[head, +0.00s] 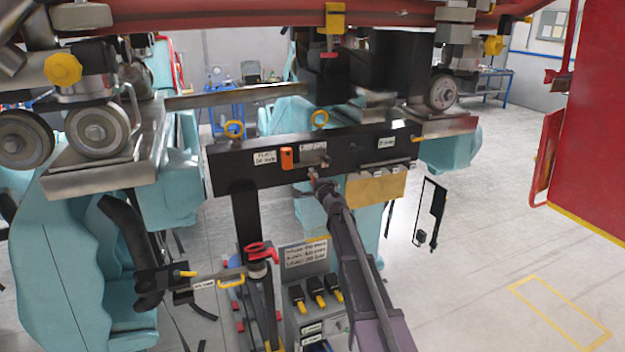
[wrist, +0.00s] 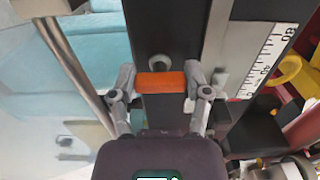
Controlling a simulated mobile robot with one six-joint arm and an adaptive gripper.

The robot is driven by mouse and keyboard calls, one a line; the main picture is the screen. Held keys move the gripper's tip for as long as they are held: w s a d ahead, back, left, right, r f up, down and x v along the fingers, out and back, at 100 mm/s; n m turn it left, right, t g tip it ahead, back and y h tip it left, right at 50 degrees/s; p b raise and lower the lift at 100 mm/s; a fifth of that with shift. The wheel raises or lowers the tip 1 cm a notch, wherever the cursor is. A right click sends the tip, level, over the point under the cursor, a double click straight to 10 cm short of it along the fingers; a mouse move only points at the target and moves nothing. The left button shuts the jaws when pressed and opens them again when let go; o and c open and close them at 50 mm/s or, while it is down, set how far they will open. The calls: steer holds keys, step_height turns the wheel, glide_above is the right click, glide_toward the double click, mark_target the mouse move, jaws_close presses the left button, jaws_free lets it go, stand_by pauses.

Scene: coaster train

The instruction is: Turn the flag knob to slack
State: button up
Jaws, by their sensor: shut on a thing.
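My gripper (head: 315,179) reaches up from the lower right to the lower edge of a long black beam (head: 235,172). In the wrist view its two grey fingertips (wrist: 160,84) stand at either end of an orange bar-shaped knob (wrist: 160,82) and are shut on it. The knob lies crosswise over a dark bar. In the head view only a small reddish bit shows at the fingertips. I cannot read a slack mark. An orange block (head: 287,158) sits on the beam just left of the gripper, beside a small metal plate (head: 314,155).
A white scale strip (wrist: 262,58) stands right of the knob. Wheel assemblies flank the beam. A red panel (head: 600,120) stands at right; floor before it is open.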

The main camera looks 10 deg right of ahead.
steer(key=shift+w, duration=0.1)
steer(key=o, duration=1.2)
steer(key=shift+c, duration=0.2)
steer(key=shift+m, duration=0.4)
